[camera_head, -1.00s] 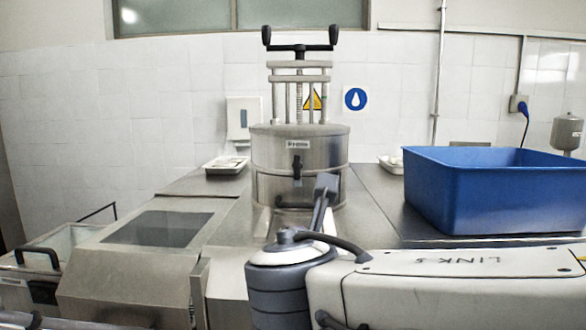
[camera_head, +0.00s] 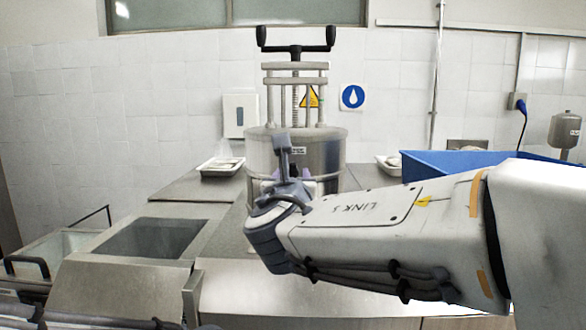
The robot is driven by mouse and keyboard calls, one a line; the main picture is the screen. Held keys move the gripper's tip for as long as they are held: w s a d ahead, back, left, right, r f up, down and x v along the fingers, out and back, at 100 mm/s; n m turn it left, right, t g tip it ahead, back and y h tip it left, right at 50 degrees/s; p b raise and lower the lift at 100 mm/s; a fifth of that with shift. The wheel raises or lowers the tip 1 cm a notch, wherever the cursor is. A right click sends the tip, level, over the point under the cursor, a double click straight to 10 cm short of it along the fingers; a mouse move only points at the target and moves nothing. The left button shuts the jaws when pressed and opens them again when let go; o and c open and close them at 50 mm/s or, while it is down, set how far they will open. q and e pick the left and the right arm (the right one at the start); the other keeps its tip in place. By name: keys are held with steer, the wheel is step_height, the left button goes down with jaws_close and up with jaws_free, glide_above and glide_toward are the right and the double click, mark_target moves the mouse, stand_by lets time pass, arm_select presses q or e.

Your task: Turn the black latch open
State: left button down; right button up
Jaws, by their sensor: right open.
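The steel cylinder (camera_head: 325,150) with a screw press on top stands at the middle of the counter. The black latch on its front is hidden behind my right gripper in the head view. My right gripper (camera_head: 284,148) is in front of the cylinder's front wall, at the end of my right arm, which comes in from the right. It is open, with nothing seen in it. I cannot tell whether it touches the latch. My left gripper is not in view.
A blue basket (camera_head: 440,162) stands at the right, mostly behind my right arm. Small white trays stand left (camera_head: 221,166) and right (camera_head: 389,166) of the cylinder. A steel basin (camera_head: 150,240) is at the left front. A tiled wall closes off the back.

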steer(key=shift+w, duration=0.4)
jaws_close()
